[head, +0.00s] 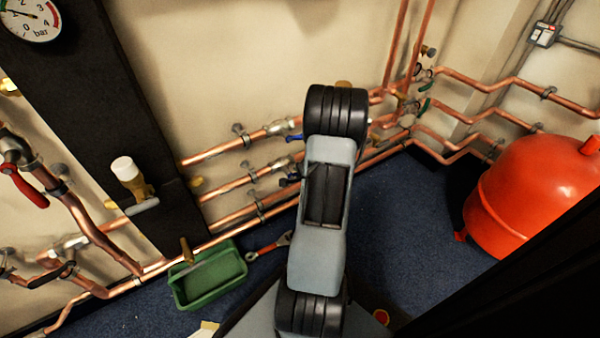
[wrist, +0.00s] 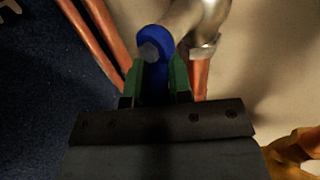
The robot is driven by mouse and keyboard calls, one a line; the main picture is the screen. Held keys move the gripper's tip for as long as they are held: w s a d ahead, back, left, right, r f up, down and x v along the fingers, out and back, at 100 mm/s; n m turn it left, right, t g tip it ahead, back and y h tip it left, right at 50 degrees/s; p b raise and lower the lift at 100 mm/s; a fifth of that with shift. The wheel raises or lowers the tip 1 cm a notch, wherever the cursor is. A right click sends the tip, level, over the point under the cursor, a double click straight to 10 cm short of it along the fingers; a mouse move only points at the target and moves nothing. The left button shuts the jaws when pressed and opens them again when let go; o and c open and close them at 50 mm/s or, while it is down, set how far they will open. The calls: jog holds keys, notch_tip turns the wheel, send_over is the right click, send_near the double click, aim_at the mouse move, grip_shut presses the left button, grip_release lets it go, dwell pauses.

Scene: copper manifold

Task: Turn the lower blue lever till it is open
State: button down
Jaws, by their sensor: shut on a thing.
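The lower blue lever (head: 288,182) shows only as a small bit of blue at the left edge of my arm in the head view. In the wrist view a blue lever (wrist: 155,35) has its rounded head and grey bolt just beyond the fingertips. Its handle runs back between the green finger pads. My gripper (wrist: 158,74) is shut on this handle. A silver valve body (wrist: 205,25) stands behind it. The upper blue lever (head: 295,137) is on the pipe above. My arm hides my gripper in the head view.
Copper pipes (head: 215,150) run along the wall on both sides of my arm. A green tray (head: 210,280) and a red-handled wrench (head: 270,246) lie on the blue floor. A red tank (head: 520,195) stands at the right.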

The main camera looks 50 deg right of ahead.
jog(key=c, duration=1)
grip_release()
jog(key=shift+c, duration=0.2)
jog(key=shift+r, duration=0.1)
jog(key=p+v, duration=0.4)
jog(key=v, duration=1)
jog(key=shift+p, duration=0.35)
